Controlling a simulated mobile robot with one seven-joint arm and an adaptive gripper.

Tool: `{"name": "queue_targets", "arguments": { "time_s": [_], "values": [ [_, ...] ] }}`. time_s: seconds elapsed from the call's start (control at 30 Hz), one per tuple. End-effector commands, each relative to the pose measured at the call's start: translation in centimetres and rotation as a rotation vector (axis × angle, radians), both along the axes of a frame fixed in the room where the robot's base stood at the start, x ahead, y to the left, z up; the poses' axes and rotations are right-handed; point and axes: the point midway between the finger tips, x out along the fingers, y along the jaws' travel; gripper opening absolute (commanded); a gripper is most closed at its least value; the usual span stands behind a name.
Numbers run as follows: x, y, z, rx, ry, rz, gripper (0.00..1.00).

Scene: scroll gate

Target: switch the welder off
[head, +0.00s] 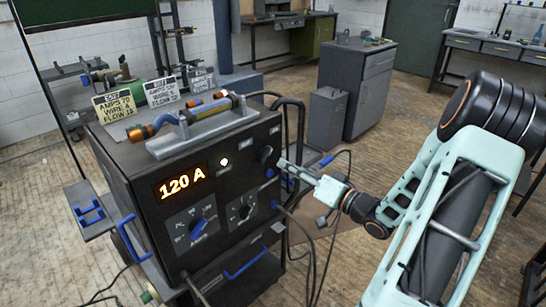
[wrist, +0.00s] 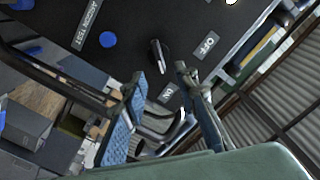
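The welder (head: 130,165) is a black box with a lit orange display (head: 181,182) reading 120 A and a lit white lamp (head: 224,161). Its dark rotary switch (head: 265,154) is at the front panel's upper right. In the wrist view the switch (wrist: 157,55) has an elongated handle, with an OFF label (wrist: 207,44) and an ON label (wrist: 167,92) beside it. I cannot tell for sure which label it points at. My gripper (head: 284,167) is open at the panel's right side. In the wrist view its fingertips (wrist: 160,74) are spread near the switch, with no clear contact.
Two lower dials (head: 197,228) and a blue handle (head: 245,262) are on the front panel. Cables (head: 310,215) hang at the welder's right, below my gripper. Signs (head: 162,92) stand on top. A grey cabinet (head: 357,85) stands behind; the floor between is partly clear.

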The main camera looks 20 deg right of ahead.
Motion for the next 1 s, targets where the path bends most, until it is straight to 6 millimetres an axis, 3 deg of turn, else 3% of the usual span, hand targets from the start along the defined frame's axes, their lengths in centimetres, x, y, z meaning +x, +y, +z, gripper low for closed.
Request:
{"name": "queue_targets", "arguments": {
  "time_s": [0.2,0.43,0.83,1.0],
  "values": [
    [4.1,1.5,-0.2,-0.002,0.000,0.002,0.27],
    [7.0,2.5,-0.1,-0.002,0.000,0.001,0.27],
    [7.7,2.7,-0.1,-0.003,0.001,-0.001,0.27],
    [7.7,2.7,-0.1,-0.004,0.001,-0.001,0.09]
  ]
}}
